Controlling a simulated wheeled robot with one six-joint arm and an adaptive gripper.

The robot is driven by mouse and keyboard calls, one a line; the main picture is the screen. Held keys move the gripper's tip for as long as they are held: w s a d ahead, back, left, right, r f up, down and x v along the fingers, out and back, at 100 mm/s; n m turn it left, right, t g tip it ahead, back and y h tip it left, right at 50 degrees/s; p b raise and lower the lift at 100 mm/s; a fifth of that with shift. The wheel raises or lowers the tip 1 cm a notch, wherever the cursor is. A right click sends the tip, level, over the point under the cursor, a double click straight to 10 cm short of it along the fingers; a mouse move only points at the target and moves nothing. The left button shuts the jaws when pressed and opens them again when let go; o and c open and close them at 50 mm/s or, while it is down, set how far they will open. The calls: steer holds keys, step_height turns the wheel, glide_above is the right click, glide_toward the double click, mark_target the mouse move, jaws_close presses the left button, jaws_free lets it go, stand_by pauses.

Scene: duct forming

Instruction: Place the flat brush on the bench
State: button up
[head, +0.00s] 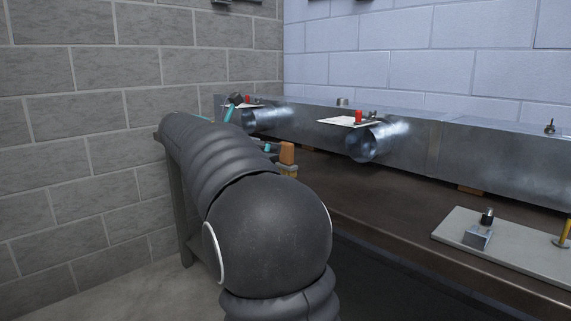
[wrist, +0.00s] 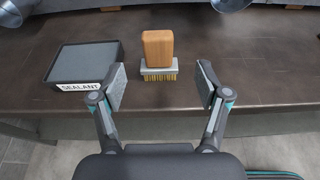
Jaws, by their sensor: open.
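The flat brush has a wooden block handle (wrist: 158,48), a grey plate and yellow bristles (wrist: 160,75). In the wrist view it stands upright on the dark bench (wrist: 240,60), bristles down, near the front edge. My gripper (wrist: 161,84) is open, with one finger to each side and the brush between and just beyond the fingertips; neither finger appears to touch it. In the head view the brush handle (head: 287,152) shows just right of my arm. My arm hides most of the gripper there.
A dark tray labelled SEALANT (wrist: 85,63) sits left of the brush, close to the left finger. Metal ducts with round stubs (head: 375,141) line the back of the bench. A grey board (head: 500,243) with small parts lies at the right. Bench right of the brush is clear.

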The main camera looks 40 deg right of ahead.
mark_target(284, 151)
steer(key=x, duration=0.3)
steer(key=shift+d+f, duration=0.15)
steer(key=shift+d, duration=0.2)
steer(key=x, duration=0.4)
steer(key=shift+w+f+b, duration=0.2)
steer(key=shift+f+b, duration=0.2)
steer(key=shift+d+f, duration=0.1)
steer(key=shift+d, duration=0.4)
steer(key=shift+c, duration=0.2)
steer(key=c, duration=1.4)
